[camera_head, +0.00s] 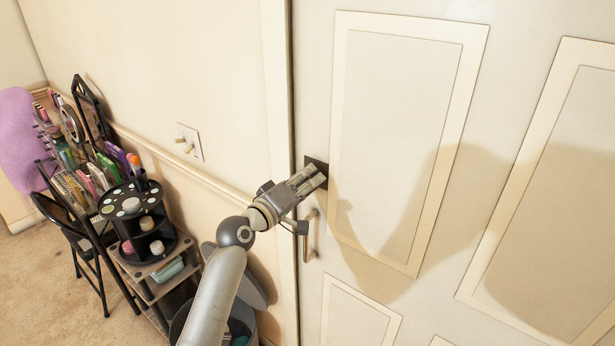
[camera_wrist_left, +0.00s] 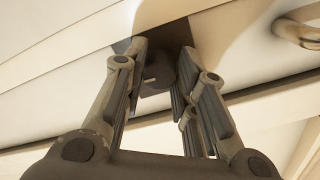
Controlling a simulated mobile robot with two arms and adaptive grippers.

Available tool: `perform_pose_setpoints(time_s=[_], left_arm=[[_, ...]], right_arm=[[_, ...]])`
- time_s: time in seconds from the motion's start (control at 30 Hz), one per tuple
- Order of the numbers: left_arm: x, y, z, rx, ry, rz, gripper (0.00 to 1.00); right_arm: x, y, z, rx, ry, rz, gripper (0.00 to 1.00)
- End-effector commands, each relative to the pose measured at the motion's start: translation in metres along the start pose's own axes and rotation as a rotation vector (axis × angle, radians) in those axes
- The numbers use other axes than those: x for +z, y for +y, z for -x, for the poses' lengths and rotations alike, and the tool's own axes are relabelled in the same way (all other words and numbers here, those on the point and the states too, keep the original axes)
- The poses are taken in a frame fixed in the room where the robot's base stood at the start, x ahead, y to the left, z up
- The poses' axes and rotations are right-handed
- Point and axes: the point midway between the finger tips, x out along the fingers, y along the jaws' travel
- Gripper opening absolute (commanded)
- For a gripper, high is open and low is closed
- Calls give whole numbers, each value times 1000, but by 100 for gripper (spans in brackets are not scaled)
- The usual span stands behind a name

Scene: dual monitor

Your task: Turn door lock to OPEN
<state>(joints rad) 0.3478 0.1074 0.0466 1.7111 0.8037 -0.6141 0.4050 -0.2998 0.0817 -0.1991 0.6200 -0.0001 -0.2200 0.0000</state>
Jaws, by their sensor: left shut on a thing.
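The door lock shows as a dark square plate (camera_head: 319,161) near the left edge of the pale panelled door (camera_head: 408,150). My left gripper (camera_head: 316,176) is at this plate and covers most of it in the head view. In the left wrist view, a dark lock knob (camera_wrist_left: 157,77) stands out from the plate, between the two fingers of my left gripper (camera_wrist_left: 163,62). The fingers are shut on the knob. I cannot read any OPEN mark or tell the knob's turn angle. My right gripper is not in view.
A metal door handle (camera_head: 312,238) is just below the lock, close to my left wrist. A light switch (camera_head: 189,142) is on the left wall. A cluttered shelf with a round black organizer (camera_head: 131,203) and a dark folding chair (camera_head: 62,215) stand at the left.

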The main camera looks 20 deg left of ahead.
Motion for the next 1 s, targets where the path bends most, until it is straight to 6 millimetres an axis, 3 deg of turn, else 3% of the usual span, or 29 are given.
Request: perform_pose_setpoints(time_s=[0.63,0.67,0.8,1.0], left_arm=[[0,-1,0,-1,1,49,3],[0,-1,0,-1,0,49,30],[0,-1,0,-1,0,48,48],[0,0,0,-1,0,48,49]], right_arm=[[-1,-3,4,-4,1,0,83],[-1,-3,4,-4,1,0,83],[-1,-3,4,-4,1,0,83],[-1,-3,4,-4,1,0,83]])
